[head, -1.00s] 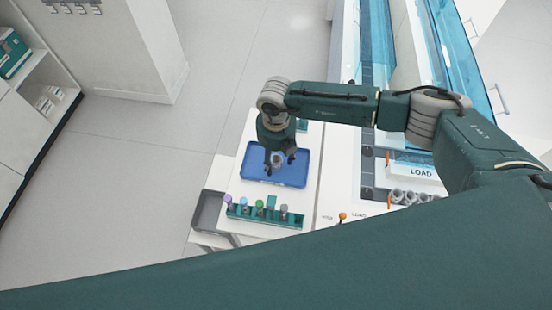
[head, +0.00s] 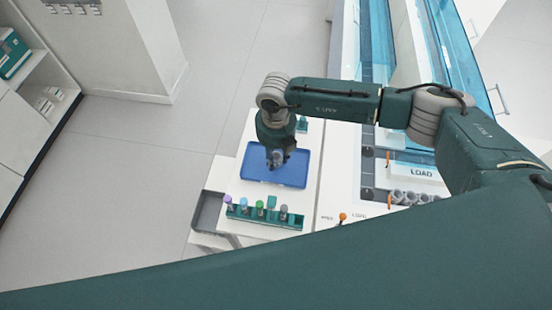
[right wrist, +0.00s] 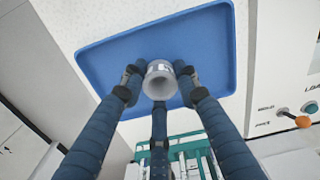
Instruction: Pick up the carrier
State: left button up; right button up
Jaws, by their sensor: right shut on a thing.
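The carrier is a small pale grey, round, hollow piece; in the right wrist view the carrier (right wrist: 160,82) shows its open ring end between my fingers. My right gripper (right wrist: 158,86) has its three dark fingers closed in against its sides. In the head view my right gripper (head: 276,160) is over the blue tray (head: 291,176), with the carrier (head: 278,156) partly hidden by the fingers. I cannot tell whether the carrier still touches the tray. My left gripper is not in view.
A green rack (head: 252,216) with several capped tubes stands in front of the tray. A grey bin (head: 208,211) is to its left. At right is a machine with a LOAD label (head: 421,172), several grey round carriers (head: 411,197) and an orange knob (head: 343,216).

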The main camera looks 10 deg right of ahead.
notch_tip(320, 180, up, 24)
jog(key=b, duration=0.1)
jog(key=shift+f+b, duration=0.2)
jog(key=shift+b, duration=0.2)
dwell(0.3)
